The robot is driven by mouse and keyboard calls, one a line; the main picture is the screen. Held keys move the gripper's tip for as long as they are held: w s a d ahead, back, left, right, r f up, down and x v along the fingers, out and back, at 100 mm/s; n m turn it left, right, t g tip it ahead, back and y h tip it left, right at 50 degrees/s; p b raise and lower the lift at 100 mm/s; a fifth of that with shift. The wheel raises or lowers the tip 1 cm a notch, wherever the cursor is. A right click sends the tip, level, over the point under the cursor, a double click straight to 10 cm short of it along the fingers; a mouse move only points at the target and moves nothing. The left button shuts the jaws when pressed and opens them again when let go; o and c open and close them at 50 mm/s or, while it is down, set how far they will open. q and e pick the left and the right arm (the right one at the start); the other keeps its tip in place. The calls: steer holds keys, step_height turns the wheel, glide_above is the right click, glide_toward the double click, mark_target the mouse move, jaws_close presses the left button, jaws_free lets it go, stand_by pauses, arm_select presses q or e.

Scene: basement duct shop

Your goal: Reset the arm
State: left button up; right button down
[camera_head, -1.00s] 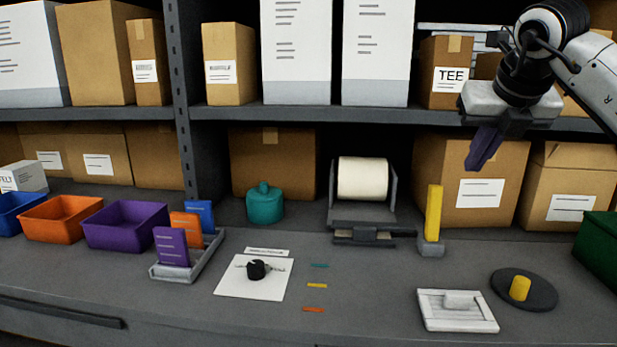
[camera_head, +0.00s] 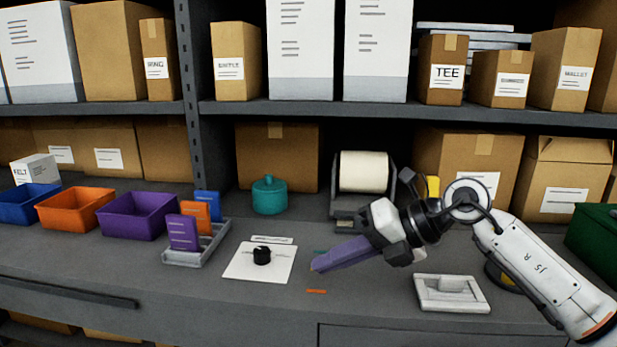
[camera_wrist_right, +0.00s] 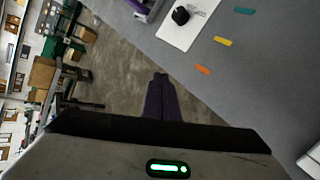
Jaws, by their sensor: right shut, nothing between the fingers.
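My right gripper (camera_head: 314,267) reaches in from the right in the head view, its purple fingers pointing left above the bench near the coloured strips. The fingers are shut and empty. In the right wrist view the gripper (camera_wrist_right: 160,80) shows closed fingers over the floor beside the bench edge. My right arm (camera_head: 540,270) extends from the lower right and hides most of the yellow upright block and the dark round disc. My left gripper is not in view.
The bench holds a white sheet with a black knob (camera_head: 262,256), a card rack (camera_head: 190,258), a purple bin (camera_head: 135,216), a teal canister (camera_head: 269,196), a paper roll (camera_head: 363,172) and a white panel (camera_head: 452,293). Shelves with boxes stand behind. The bench front is mostly clear.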

steer(key=s+a+f+m+t+y, duration=0.2)
steer(key=s+a+m+t+y, duration=0.1)
steer(key=s+a+m+y, duration=0.4)
steer(key=s+d+f+m+t+h, duration=0.1)
steer(key=d+f+m+t+h, duration=0.5)
steer(key=f+m, duration=0.45)
steer(key=s+d+f+m+t+h, duration=0.1)
steer(key=d+f+m+t+h, duration=0.35)
steer(key=d+f+m, duration=0.6)
steer(key=s+d+f+m+g+h, duration=0.1)
steer(key=s+f+m+g, duration=0.3)
steer(key=s+f, duration=0.5)
steer(key=s+d+f+m+g+h, duration=0.2)
steer(key=s+f+m+g+h, duration=0.1)
steer(key=s+f, duration=0.6)
steer(key=s+m+g, duration=0.1)
steer(key=s, duration=0.1)
steer(key=shift+s+d+f+m+h, duration=0.2)
steer(key=shift+s+d+m+h, duration=0.1)
steer(key=shift+s+h, duration=0.1)
